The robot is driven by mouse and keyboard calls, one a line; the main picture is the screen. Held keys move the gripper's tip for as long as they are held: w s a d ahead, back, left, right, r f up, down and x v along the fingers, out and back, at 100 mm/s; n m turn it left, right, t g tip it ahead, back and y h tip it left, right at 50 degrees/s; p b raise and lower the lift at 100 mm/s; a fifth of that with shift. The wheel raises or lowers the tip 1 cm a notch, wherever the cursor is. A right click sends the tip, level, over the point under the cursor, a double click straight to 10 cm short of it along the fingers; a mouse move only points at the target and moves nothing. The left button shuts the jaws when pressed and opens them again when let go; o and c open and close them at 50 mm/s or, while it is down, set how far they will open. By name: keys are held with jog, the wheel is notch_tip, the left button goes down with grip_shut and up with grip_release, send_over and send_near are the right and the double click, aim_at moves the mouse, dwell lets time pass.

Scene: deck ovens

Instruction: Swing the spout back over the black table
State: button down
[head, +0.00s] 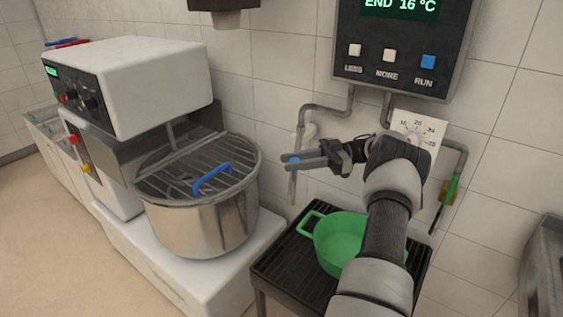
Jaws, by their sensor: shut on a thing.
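The grey spout (293,186) comes off the pipe (325,107) under the wall-mounted control box and hangs down, its lower end left of the green pot and near the back left corner of the black table (281,262). My gripper and wrist hide part of the spout. The black table has a slatted top and stands below my arm.
A green pot (338,240) stands on the black table, partly behind my arm. At left is a mixer (135,80) with a steel bowl (205,225) under a wire guard with a blue handle (212,178).

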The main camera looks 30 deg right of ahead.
jog(key=shift+s+d+g, duration=0.25)
jog(key=shift+d+g, duration=0.05)
jog(key=shift+d, duration=0.1)
jog(key=c, duration=1.5)
grip_release()
jog(key=shift+o, duration=0.2)
jog(key=shift+r, duration=0.1)
notch_tip(320, 180, up, 10)
jog(key=shift+f+p, duration=0.1)
jog(key=shift+p, duration=0.55)
jog(key=shift+c, duration=0.4)
